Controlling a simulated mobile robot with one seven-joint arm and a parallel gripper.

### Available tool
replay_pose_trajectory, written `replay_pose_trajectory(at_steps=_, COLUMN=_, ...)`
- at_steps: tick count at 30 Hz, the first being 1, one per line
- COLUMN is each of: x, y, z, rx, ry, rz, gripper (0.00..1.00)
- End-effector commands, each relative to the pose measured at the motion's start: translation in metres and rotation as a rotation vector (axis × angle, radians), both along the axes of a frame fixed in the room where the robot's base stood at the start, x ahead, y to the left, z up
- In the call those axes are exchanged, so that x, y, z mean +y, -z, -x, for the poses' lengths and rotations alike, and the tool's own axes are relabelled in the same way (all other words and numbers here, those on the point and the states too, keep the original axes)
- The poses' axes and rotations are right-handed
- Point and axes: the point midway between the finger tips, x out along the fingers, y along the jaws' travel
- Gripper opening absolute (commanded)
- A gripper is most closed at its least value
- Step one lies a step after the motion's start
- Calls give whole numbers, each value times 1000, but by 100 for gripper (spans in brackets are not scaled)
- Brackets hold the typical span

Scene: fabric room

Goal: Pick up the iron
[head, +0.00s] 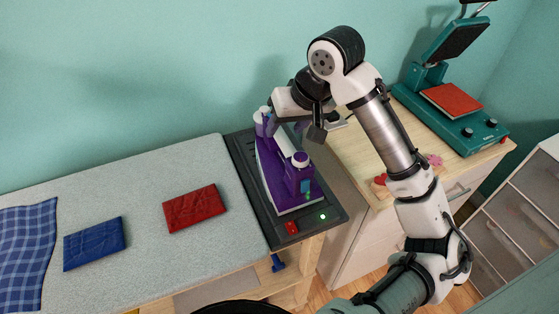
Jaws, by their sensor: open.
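The iron (297,178) is purple and white. It stands on a dark station (248,168) at the right end of the ironing table, with its long body running away from me. My gripper (283,122) is over the far end of the iron, with the hand tilted downward. The fingertips are small and partly hidden here, and I cannot tell whether they touch the iron. The gripper is open and nothing is lifted.
The padded table (140,190) holds folded red cloth (194,208), folded blue cloth (94,243) and checked cloth (25,250). Right of the station stands a wooden-topped cabinet (352,150) with a teal heat press (460,115).

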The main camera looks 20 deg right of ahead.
Motion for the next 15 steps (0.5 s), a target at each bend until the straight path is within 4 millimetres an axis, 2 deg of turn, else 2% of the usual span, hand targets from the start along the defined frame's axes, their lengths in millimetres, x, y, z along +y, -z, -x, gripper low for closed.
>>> replay_pose_trajectory(at_steps=8, x=5, y=17, z=-7, rx=0, ry=-2, rz=0, gripper=49)
replay_pose_trajectory(at_steps=15, x=13, y=48, z=-19, rx=0, ry=0, rz=-1, gripper=49)
